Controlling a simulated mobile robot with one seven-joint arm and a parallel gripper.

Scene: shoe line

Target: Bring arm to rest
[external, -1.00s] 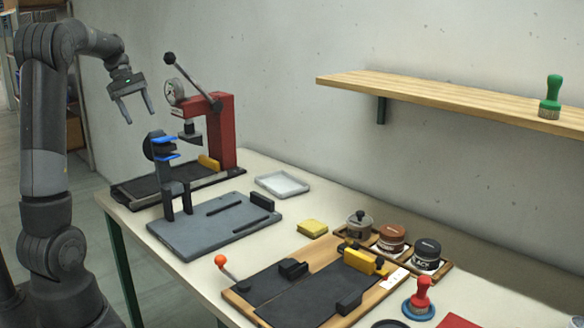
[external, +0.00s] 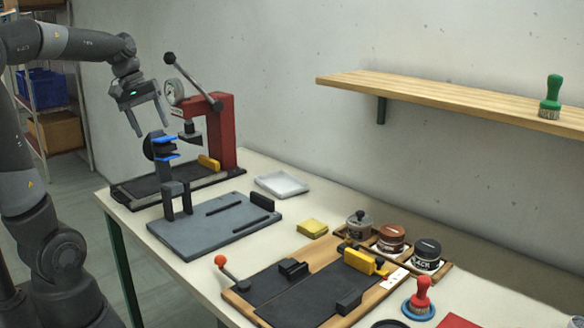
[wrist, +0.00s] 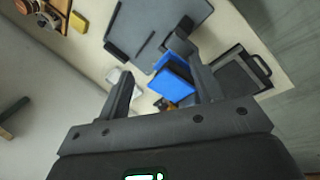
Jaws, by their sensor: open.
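My gripper (external: 149,117) is open and empty in the external view, raised above the far left end of the workbench (external: 290,190). It points down, just above a dark stand with blue pads (external: 163,146). In the wrist view my gripper's two fingers (wrist: 160,90) are spread apart. The blue pads (wrist: 172,78) show beyond and between them. No object is held. My arm reaches in from the left edge of the external view, bent over at the wrist.
A red press (external: 222,130) with a lever stands just right of my gripper. A grey plate (external: 210,235), a white tray (external: 282,185), a yellow sponge (external: 312,228), jars (external: 391,238) and a red-handled brush (external: 421,292) lie on the bench. A wooden shelf (external: 450,98) holds a green-handled brush (external: 551,97).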

